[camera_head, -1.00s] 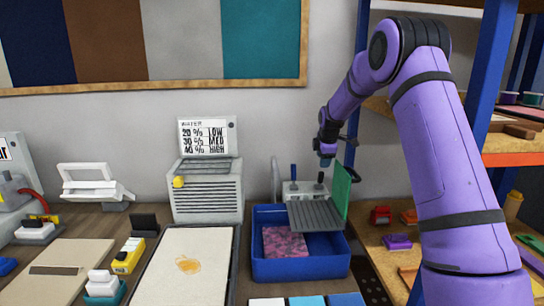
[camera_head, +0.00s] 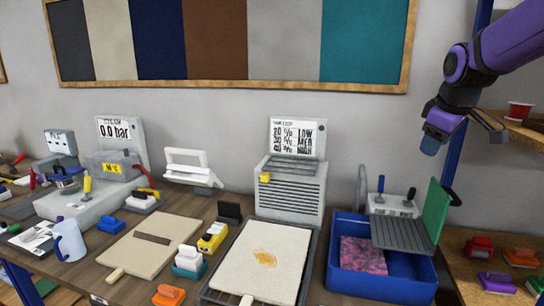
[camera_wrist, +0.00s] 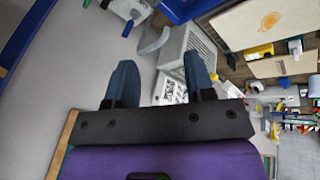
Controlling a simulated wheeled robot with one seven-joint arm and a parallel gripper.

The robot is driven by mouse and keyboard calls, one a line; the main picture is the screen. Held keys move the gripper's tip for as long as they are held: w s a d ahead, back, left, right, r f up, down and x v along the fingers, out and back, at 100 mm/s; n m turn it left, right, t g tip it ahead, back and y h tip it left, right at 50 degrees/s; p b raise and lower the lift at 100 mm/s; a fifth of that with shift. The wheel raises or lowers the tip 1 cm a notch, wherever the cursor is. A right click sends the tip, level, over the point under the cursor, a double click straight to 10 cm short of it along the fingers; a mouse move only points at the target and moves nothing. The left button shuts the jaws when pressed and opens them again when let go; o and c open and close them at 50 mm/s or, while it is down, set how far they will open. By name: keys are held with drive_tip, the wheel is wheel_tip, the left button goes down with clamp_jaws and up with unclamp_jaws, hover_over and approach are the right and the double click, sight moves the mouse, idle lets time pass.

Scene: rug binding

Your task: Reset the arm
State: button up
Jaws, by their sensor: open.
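My arm (camera_head: 510,42) is purple and reaches in from the upper right of the head view. My gripper (camera_wrist: 160,84) hangs in the air above and behind the blue bin (camera_head: 383,286), near the wall, touching nothing that I can see. In the wrist view its two blue-grey fingers stand well apart with nothing between them. In the head view only part of the gripper (camera_head: 432,138) shows, with a blue fingertip at its lower end.
The blue bin holds a pink-purple patch (camera_head: 363,255), with a grey ribbed plate (camera_head: 402,236) and green panel (camera_head: 436,212) above. A grey heater-like box (camera_head: 290,190) and a cream sheet (camera_head: 262,262) on a tray stand left. A blue shelf post (camera_head: 452,160) rises close to the gripper.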

drive_tip(key=s+a+f+m, duration=0.1)
drive_tip(key=s+a+m, duration=0.2)
drive_tip(key=s, duration=1)
drive_tip(key=s+a+f+m, duration=0.1)
drive_tip(key=s+a+m, duration=0.2)
drive_tip(key=s, duration=1.1)
drive_tip(key=shift+s+a+m+y, duration=0.15)
drive_tip(key=shift+m+y, duration=0.15)
drive_tip(key=shift+m, duration=0.4)
